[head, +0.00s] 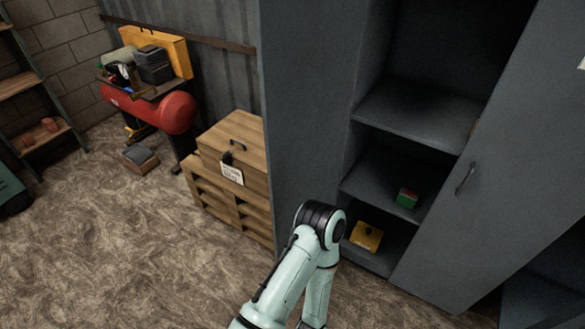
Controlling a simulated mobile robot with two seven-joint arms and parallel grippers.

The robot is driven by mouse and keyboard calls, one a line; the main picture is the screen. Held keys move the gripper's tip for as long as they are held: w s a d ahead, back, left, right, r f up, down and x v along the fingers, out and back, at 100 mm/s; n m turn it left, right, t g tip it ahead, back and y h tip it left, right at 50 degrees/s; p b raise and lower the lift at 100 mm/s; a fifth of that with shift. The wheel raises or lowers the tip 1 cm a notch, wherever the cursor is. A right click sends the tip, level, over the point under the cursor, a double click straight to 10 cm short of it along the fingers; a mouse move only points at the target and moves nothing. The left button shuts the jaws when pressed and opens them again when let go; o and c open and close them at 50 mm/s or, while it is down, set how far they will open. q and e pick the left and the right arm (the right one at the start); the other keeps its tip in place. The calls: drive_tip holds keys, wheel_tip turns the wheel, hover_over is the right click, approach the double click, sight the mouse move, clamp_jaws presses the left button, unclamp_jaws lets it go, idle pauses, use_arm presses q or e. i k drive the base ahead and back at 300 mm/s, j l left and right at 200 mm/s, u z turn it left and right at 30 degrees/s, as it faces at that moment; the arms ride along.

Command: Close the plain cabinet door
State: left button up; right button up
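A tall grey metal cabinet stands at the right in the head view, with open dark shelves (415,118). A flat grey panel (305,110) with no visible handle stands at the left of the opening; it looks like the plain door swung open, but I cannot be sure it is not the side wall. The door at the right (500,200) has a dark handle and covers the right part of the cabinet. A bent pale green arm link of mine is in front of the panel's lower end. Neither gripper shows.
A green and red box (407,198) and a yellow item (366,236) lie on the lower shelves. A wooden crate (233,150) stands close left of the panel. A red tank (165,110) is farther back. The floor at lower left is clear.

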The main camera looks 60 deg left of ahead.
sight(308, 50)
drive_tip(key=k+j, duration=0.25)
drive_tip(key=j, duration=0.2)
drive_tip(key=k+j+z, duration=0.1)
drive_tip(key=k+j, duration=0.2)
drive_tip(key=j, duration=0.2)
drive_tip(key=k+j, duration=0.1)
drive_tip(key=j, duration=0.45)
drive_tip(key=k+j, duration=0.1)
drive_tip(key=j, duration=0.4)
drive_tip(key=i+j, duration=0.1)
drive_tip(key=j, duration=0.3)
drive_tip(key=i+j+z, duration=0.1)
drive_tip(key=j, duration=0.3)
drive_tip(key=i+j, duration=0.15)
drive_tip(key=j, duration=0.25)
drive_tip(key=i+j+z, duration=0.1)
drive_tip(key=j, duration=0.3)
drive_tip(key=j+z, duration=0.15)
drive_tip(key=j, duration=0.3)
drive_tip(key=k+j+z, duration=0.1)
drive_tip(key=j, duration=0.35)
